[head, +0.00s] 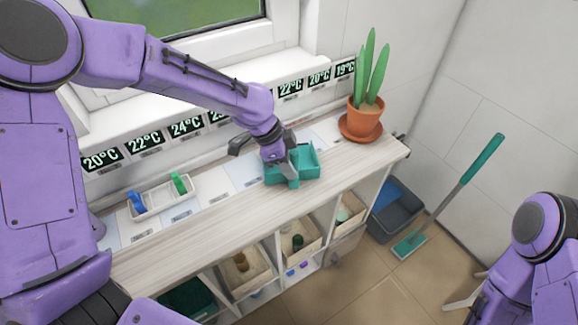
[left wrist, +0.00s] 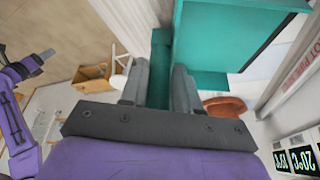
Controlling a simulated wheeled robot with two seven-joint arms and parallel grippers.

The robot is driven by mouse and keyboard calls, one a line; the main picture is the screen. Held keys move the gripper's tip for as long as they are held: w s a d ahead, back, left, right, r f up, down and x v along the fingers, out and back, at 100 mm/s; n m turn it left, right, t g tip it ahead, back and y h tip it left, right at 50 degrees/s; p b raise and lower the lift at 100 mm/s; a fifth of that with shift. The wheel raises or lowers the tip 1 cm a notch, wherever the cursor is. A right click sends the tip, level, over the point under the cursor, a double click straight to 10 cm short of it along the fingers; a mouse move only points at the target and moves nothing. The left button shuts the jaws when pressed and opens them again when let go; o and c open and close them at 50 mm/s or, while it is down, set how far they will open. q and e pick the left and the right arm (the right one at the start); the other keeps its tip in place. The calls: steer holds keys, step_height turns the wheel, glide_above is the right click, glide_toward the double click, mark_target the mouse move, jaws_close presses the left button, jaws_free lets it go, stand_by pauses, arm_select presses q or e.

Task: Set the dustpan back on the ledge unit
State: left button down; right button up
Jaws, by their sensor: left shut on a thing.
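The teal dustpan (head: 306,162) is at the top of the ledge unit (head: 215,218), right of its middle. My left gripper (head: 289,170) is shut on its handle. In the left wrist view the handle (left wrist: 158,85) runs between the two fingers of my left gripper (left wrist: 160,88), and the pan (left wrist: 222,38) extends up and right. Whether the pan touches the ledge top or hangs just above it, I cannot tell. Part of it is hidden by the gripper.
A potted plant (head: 364,122) stands right of the dustpan. A white tray (head: 160,199) with blue and green items stands left. Temperature labels line the wall behind. Open bins (head: 243,272) sit below the top.

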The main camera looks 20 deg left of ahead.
arm_select(q)
steer(key=shift+s+f, duration=0.25)
steer(key=shift+s, duration=1.05)
steer(key=shift+w+f, duration=0.25)
steer(key=c, duration=0.9)
jaws_free()
steer(key=shift+w+f, duration=0.15)
steer(key=shift+w, duration=0.15)
steer(key=shift+o, duration=0.5)
steer(key=shift+w, duration=0.15)
steer(key=shift+s+r, duration=0.35)
steer(key=shift+s, duration=0.05)
steer(key=v, duration=1.1)
steer(key=shift+r+b, duration=0.3)
steer(key=shift+b, duration=0.05)
arm_select(e)
steer(key=shift+s, duration=0.65)
arm_select(q)
steer(key=shift+a, duration=0.15)
